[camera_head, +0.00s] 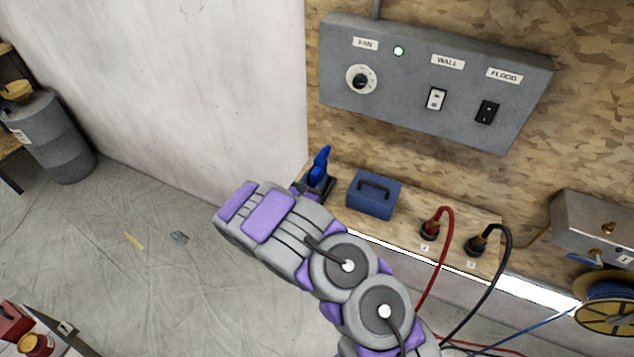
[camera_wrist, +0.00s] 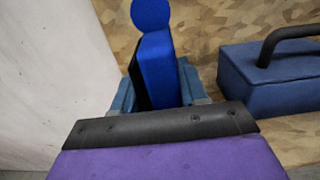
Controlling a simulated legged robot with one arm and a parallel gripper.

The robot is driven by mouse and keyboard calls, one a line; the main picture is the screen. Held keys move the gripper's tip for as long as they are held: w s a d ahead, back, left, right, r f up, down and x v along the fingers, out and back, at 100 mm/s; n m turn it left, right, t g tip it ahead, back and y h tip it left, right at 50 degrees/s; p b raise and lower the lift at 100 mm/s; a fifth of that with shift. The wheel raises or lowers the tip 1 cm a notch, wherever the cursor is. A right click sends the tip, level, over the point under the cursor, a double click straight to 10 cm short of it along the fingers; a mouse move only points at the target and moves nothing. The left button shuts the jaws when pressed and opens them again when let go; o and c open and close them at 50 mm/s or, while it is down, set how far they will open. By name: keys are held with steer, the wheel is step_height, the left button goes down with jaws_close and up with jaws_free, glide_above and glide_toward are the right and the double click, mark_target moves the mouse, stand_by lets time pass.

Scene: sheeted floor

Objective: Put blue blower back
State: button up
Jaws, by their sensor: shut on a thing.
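The blue blower (camera_head: 321,164) stands upright at the left end of the wooden shelf, in the corner by the white wall. In the wrist view, the blower (camera_wrist: 157,68) has a round blue top and a flat blue body with a dark side. Blue-grey holder walls (camera_wrist: 190,80) stand on both sides of its lower part. My gripper (camera_wrist: 165,125) is shut on the blower, its black-edged purple jaw just in front of it. The contact and the blower's bottom are hidden behind the jaw. In the head view, my arm hides most of the gripper.
A blue box with a dark handle (camera_head: 374,194) stands close to the right of the blower. Red (camera_head: 430,230) and black (camera_head: 477,245) cable plugs stand farther right. A grey switch panel (camera_head: 435,85) hangs above the shelf. The floor at left is mostly clear.

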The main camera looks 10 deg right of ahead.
steer(key=w, duration=0.1)
steer(key=w+d, duration=0.1)
steer(key=w, duration=0.1)
steer(key=shift+f, duration=0.15)
steer(key=shift+f+b, duration=0.9)
steer(key=shift+f, duration=0.8)
steer(key=o, duration=0.7)
steer(key=shift+a, duration=0.1)
